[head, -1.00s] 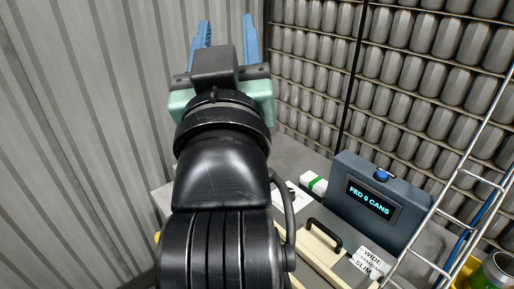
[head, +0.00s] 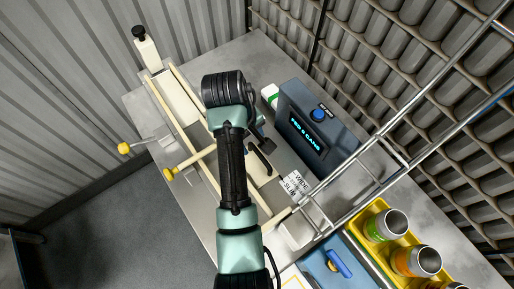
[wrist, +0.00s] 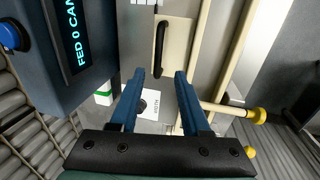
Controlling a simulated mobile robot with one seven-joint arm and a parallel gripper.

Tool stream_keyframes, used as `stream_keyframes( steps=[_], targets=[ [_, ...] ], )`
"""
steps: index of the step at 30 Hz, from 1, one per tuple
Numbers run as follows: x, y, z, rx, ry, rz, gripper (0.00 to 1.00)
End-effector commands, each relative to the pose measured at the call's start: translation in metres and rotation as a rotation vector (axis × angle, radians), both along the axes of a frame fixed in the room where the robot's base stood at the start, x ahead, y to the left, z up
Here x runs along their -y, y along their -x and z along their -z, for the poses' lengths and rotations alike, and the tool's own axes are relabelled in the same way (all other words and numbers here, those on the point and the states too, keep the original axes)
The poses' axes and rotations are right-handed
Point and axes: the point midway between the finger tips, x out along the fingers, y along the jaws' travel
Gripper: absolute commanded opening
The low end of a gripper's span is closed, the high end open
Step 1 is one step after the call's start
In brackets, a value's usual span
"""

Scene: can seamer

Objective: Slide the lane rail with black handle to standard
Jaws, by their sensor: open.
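The lane rail is a cream plate (wrist: 184,52) with a black bar handle (wrist: 160,48) in the upper middle of the wrist view. In the head view the black handle (head: 261,159) shows just right of my forearm, which hides part of the rail. A label reading WIDE, STANDARD, SLIM (head: 297,185) lies to the right of the handle. My gripper (wrist: 167,74) is open and empty, its two blue fingers pointing toward the handle. The handle shows beyond the left fingertip, apart from it. In the head view my wrist hides most of the gripper.
A dark box reading FED 0 CANS (head: 315,125) with a blue button stands close right of the rail. Yellow-knobbed rods (head: 170,173) stick out on the left. A wire rack (head: 385,160) and a yellow tray of cans (head: 368,222) are at the lower right.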

Motion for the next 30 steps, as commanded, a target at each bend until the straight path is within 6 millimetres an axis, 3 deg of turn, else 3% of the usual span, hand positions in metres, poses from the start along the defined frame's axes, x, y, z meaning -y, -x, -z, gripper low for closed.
stream_keyframes(
  steps=[6, 12, 24, 26, 30],
  targets=[
    [0.008, -0.004, 0.043, -0.004, -0.001, 0.004, 0.47],
    [0.012, -0.008, 0.066, 0.0, -0.001, 0.003, 0.47],
    [0.013, -0.01, 0.074, 0.003, -0.001, 0.002, 0.47],
    [0.013, -0.009, 0.074, 0.003, -0.001, 0.002, 0.4],
    [0.013, -0.01, 0.074, 0.003, -0.001, 0.002, 0.14]
  ],
)
